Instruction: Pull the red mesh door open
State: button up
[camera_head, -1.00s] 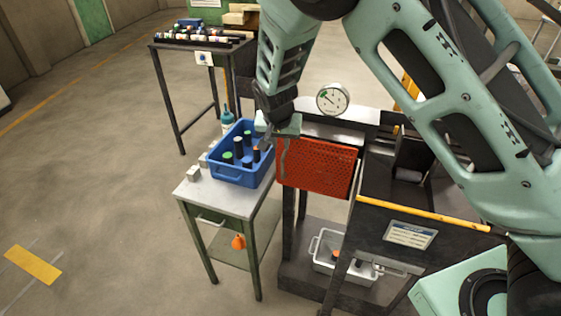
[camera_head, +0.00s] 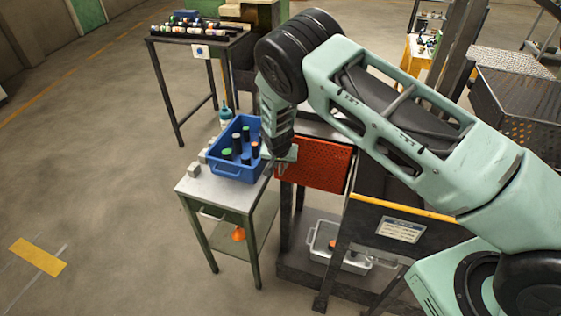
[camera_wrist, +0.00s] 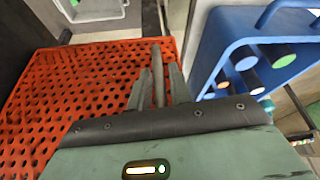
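The red mesh door (camera_head: 318,165) is a perforated panel on the front of the dark furnace frame and looks closed. It fills the left of the wrist view (camera_wrist: 75,90). My gripper (camera_head: 281,168) points down at the door's left edge. In the wrist view, its two fingers (camera_wrist: 159,80) stand on either side of a thin grey upright handle bar (camera_wrist: 157,52) by the door's edge. Narrow gaps seem to show beside the bar, so the fingers look open around it. The head view hides most of the handle behind the gripper.
A blue bin (camera_head: 238,170) with several cylinders stands on a small metal table (camera_head: 213,198), close to the gripper's left. A grey tray (camera_head: 352,262) sits low under the door. A yellow-edged dark panel (camera_head: 365,219) lies to the right. Open floor is at left.

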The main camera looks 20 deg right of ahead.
jog(key=shift+f, duration=0.1)
grip_shut()
jog(key=shift+s, duration=0.1)
